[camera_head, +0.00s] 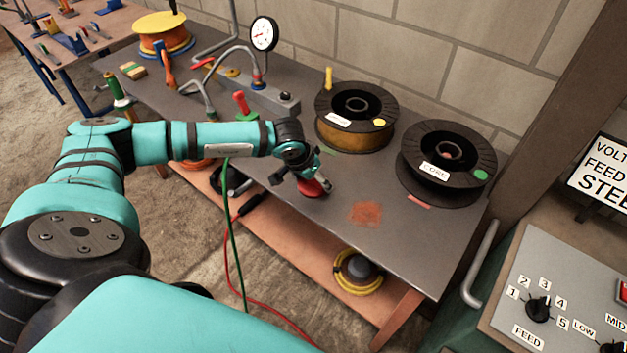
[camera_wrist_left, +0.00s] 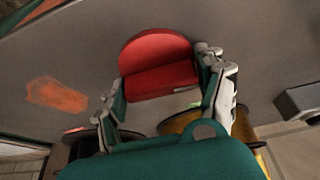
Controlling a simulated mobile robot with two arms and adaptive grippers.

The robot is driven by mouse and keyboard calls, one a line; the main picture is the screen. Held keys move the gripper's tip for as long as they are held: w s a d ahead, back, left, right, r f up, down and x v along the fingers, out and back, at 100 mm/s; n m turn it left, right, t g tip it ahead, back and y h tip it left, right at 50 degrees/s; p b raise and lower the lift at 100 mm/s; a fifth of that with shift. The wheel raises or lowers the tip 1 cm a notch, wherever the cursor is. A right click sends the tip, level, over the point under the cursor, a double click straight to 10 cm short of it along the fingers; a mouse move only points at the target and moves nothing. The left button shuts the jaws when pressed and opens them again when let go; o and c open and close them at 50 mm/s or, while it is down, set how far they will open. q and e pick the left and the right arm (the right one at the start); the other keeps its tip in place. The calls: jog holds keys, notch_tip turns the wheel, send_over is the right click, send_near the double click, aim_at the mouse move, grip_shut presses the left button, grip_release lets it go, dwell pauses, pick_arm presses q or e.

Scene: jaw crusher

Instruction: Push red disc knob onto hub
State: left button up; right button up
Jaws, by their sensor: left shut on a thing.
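The red disc knob (camera_head: 311,188) is at the front part of the grey bench top, under my left gripper (camera_head: 320,180). In the left wrist view the red knob (camera_wrist_left: 158,62) shows a rounded disc edge and a straight raised bar, and the fingers of my left gripper (camera_wrist_left: 160,84) are on both sides of it. The left gripper is shut on the knob. Whether the knob touches the bench cannot be told. I cannot pick out the hub for certain. My right gripper is not in view.
Two black spools, one with yellow wire (camera_head: 355,118) and one labelled CORD (camera_head: 445,165), stand behind to the right. A gauge (camera_head: 264,34) and pipes stand at the back. A control panel (camera_head: 560,285) is at lower right. An orange patch (camera_head: 366,214) marks otherwise clear bench.

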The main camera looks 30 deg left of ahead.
pick_arm(q)
jog(key=shift+r, duration=0.1)
jog(key=shift+r, duration=0.55)
notch_tip(320, 180, up, 2)
jog(key=shift+r+b, duration=0.15)
jog(key=shift+b, duration=0.4)
jog(key=s+d+b, duration=0.1)
jog(key=s+d, duration=0.3)
jog(key=s, duration=0.2)
jog(key=s+d+r+b, duration=0.1)
jog(key=s+d+b, duration=0.1)
jog(key=s+d, duration=0.2)
jog(key=shift+s+d+r+b, duration=0.25)
jog(key=shift+s+b, duration=0.05)
jog(key=shift+s, duration=1.5)
jog(key=shift+n, duration=0.5)
jog(key=w+d+f, duration=0.1)
jog(key=w+d+f+p, duration=0.1)
jog(key=d, duration=0.1)
jog(key=d+f+p, duration=0.1)
jog(key=shift+w+d+f, duration=0.35)
jog(key=shift+w+d, duration=0.05)
jog(key=shift+d+f, duration=0.15)
